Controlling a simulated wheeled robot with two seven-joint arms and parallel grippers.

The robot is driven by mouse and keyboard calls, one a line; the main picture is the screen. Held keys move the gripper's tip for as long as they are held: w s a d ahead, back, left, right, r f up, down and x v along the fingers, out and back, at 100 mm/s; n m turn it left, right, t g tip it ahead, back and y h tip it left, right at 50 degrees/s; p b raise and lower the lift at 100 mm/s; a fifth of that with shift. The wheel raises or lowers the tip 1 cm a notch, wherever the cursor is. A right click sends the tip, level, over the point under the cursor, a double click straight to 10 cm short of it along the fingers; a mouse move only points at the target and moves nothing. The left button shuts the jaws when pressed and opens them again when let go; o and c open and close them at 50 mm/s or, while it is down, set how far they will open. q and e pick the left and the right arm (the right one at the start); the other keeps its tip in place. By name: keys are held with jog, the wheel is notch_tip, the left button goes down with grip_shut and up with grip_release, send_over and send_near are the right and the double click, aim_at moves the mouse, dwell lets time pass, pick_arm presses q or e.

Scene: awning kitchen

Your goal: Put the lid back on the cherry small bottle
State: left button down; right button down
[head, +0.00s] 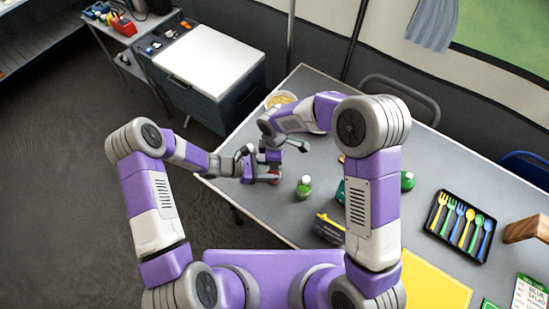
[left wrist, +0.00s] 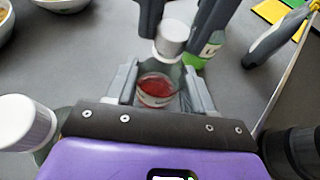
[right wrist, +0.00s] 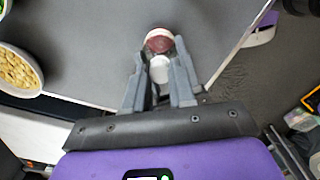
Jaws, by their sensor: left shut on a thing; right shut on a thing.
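The cherry small bottle, with red contents, stands between my left gripper's fingers (left wrist: 157,84). Its open round top (left wrist: 160,90) faces up in the left wrist view. In the head view a bit of its red shows (head: 272,179) beside my left gripper (head: 256,172). My right gripper (right wrist: 160,92) is shut on the white lid (right wrist: 160,69). The lid also shows in the left wrist view (left wrist: 173,36), close to the bottle's far rim and apart from its opening. The red bottle top (right wrist: 160,41) lies just beyond the lid in the right wrist view. The exact gap is unclear.
A green bottle (head: 304,187) stands close on the right; it shows behind the lid in the left wrist view (left wrist: 206,50). A bowl of yellow pieces (right wrist: 17,70) is nearby. Another green bottle (head: 407,181) and a cutlery tray (head: 436,232) are farther right. The table's edge is close.

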jog(key=m, duration=1.4)
jog(key=shift+s+a, duration=0.1)
jog(key=m, duration=1.2)
jog(key=shift+a+f, duration=0.1)
jog(key=m, duration=1.2)
jog(key=shift+m, duration=0.3)
jog(key=m, duration=0.4)
jog(key=shift+m, duration=0.4)
jog(key=m, duration=0.6)
jog(key=shift+w+m, duration=0.2)
jog(key=shift+m, duration=0.2)
jog(key=c, duration=0.9)
grip_release()
